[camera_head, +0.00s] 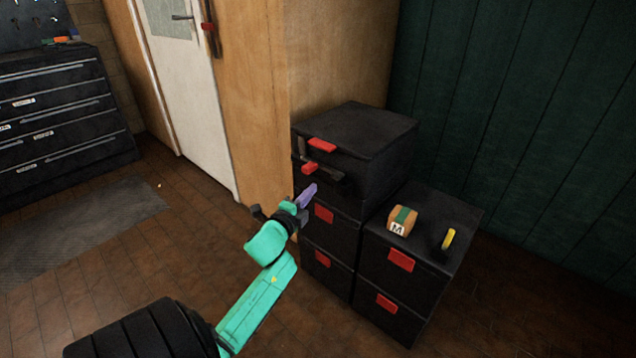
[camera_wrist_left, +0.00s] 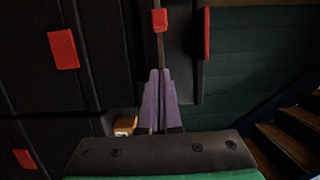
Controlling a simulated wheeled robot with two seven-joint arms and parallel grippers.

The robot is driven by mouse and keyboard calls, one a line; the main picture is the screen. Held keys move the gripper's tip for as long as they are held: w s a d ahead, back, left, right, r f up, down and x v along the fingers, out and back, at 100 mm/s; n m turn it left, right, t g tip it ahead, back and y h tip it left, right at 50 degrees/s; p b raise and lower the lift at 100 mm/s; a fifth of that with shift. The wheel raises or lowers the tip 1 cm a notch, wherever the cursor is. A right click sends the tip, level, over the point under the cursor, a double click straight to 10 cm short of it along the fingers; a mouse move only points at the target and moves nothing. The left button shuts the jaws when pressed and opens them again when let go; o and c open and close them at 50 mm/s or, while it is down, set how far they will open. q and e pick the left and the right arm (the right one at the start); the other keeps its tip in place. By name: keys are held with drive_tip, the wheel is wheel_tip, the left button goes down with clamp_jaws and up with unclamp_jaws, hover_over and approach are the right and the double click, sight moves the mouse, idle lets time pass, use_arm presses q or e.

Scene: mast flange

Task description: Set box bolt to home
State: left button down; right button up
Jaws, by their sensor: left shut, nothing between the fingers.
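The black box (camera_head: 372,145) on top of the taller stack has a dark bar-like bolt with a red knob (camera_head: 309,168) on its front; which part is the home position I cannot tell. In the left wrist view a thin bar with a red end (camera_wrist_left: 159,20) shows just beyond my fingers. My left gripper (camera_head: 307,194), with purple fingers, is just below the red knob at the box front. Its fingers (camera_wrist_left: 158,100) are shut together with nothing between them. Whether they touch the bar I cannot tell. My right gripper is out of view.
A lower stack of black drawers (camera_head: 415,278) stands at the right, with an orange-and-green block (camera_head: 402,220) and a yellow-handled item (camera_head: 448,239) on top. A wooden wall (camera_head: 262,100) and a white door (camera_head: 195,90) are behind.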

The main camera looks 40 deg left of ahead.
use_arm(q)
drive_tip(key=v, duration=0.4)
drive_tip(key=shift+s+d+r, duration=0.1)
drive_tip(key=shift+s+d, duration=0.1)
drive_tip(key=shift+s, duration=0.05)
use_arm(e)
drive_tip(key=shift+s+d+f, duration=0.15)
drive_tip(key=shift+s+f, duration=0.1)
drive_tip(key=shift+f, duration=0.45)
